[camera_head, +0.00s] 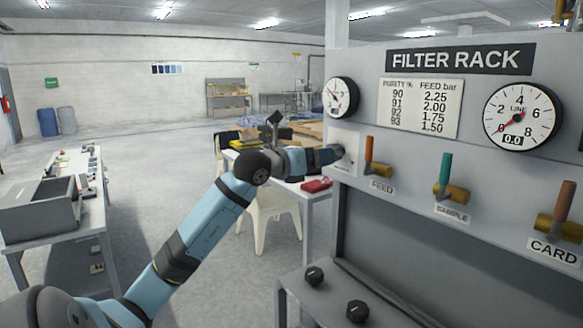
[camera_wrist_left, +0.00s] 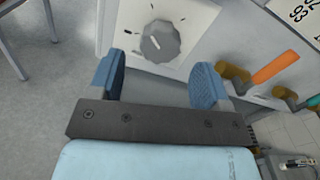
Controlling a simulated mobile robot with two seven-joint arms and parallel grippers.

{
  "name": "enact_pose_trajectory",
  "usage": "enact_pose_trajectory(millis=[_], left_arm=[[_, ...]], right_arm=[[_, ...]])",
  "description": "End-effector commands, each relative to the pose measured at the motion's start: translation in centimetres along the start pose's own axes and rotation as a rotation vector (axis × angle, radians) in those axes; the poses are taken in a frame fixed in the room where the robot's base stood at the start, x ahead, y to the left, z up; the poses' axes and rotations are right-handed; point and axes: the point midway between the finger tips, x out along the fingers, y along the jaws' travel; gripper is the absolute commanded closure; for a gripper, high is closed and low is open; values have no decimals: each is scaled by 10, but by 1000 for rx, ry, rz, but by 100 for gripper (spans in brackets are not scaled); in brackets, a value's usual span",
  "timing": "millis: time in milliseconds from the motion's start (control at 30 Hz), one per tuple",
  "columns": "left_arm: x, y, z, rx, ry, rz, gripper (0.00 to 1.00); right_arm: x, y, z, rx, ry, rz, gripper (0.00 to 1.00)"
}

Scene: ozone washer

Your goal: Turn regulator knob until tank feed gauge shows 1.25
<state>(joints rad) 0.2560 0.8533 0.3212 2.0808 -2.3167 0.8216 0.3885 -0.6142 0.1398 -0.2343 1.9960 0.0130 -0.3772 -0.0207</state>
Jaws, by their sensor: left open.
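The regulator knob (camera_wrist_left: 160,42) is a grey ribbed dial on a white plate (camera_wrist_left: 190,15), with a white pointer line toward the upper left in the left wrist view. My left gripper (camera_wrist_left: 157,78) is open in front of the knob, with one blue finger to each side and no visible contact. In the head view the left gripper (camera_head: 332,155) reaches the white plate (camera_head: 347,140) and hides most of the knob. A small round gauge (camera_head: 341,97) sits above the plate; its numbers and title are too small to read.
A larger gauge marked LINE (camera_head: 523,114) reads 0.0. A purity and feed chart (camera_head: 421,108) hangs between the gauges. The FEED lever (camera_head: 378,158), SAMPLE lever (camera_head: 446,177) and CARD lever (camera_head: 560,212) stick out to the right. A white chair (camera_head: 268,208) stands behind my left arm.

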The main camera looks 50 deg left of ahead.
Motion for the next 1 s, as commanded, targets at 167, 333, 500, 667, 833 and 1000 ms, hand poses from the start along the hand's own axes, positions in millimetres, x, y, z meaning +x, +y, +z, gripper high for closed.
enact_pose_trajectory(millis=[167, 333, 500, 667, 833, 1000], left_arm=[[-42, 0, -5, 1, 0, 0, 29], [-71, 0, -3, -1, 0, -1, 29], [-85, 0, -1, -1, 1, -1, 29], [-88, 0, 0, 0, 1, -1, 29], [-88, 0, 0, 0, 1, -1, 29], [-88, 0, 0, 0, 1, -1, 29]], right_arm=[[10, -1, 16, 0, -4, -2, 66], [14, -1, 24, 0, -7, -2, 66], [15, -1, 26, 0, -6, -2, 66], [15, 0, 24, 0, -4, -2, 66], [14, 0, 22, 0, 1, -1, 66], [14, 0, 21, 0, 1, 0, 66]])
